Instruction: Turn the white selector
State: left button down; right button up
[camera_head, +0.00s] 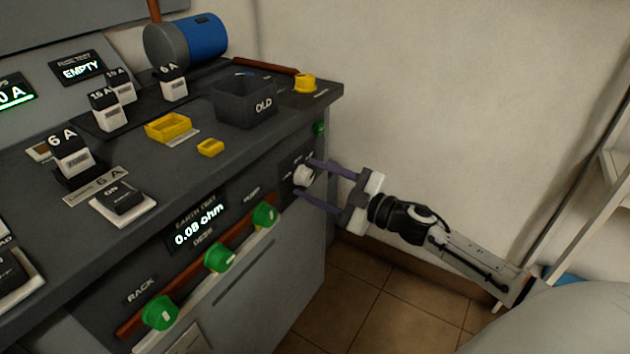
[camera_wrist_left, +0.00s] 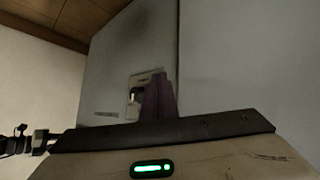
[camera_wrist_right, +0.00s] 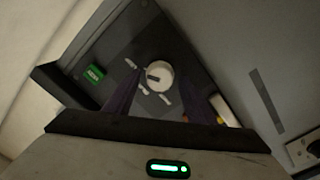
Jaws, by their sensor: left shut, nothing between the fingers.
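The white selector (camera_head: 302,175) is a round knob on a dark panel at the right end of the console front. In the right wrist view it shows as a white disc (camera_wrist_right: 160,76) with a dark mark on its face and small white labels around it. My right gripper (camera_head: 304,178) is open, one finger above and one below the selector; gaps appear on both sides, and contact cannot be told. My left gripper (camera_wrist_left: 157,98) is shut and empty in the left wrist view, in front of a grey panel with a light plate (camera_wrist_left: 143,95).
Green knobs (camera_head: 220,258) sit along the console front, left of the selector. A black OLD bin (camera_head: 246,101), yellow trays (camera_head: 168,127) and fuses (camera_head: 72,151) stand on top. A green item (camera_wrist_right: 94,74) is near the selector. Tiled floor (camera_head: 385,300) is free at right.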

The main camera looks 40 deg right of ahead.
jog(key=c, duration=1)
pick_arm(q)
jog(key=shift+f, duration=0.1)
pick_arm(e)
jog(key=shift+o, duration=0.2)
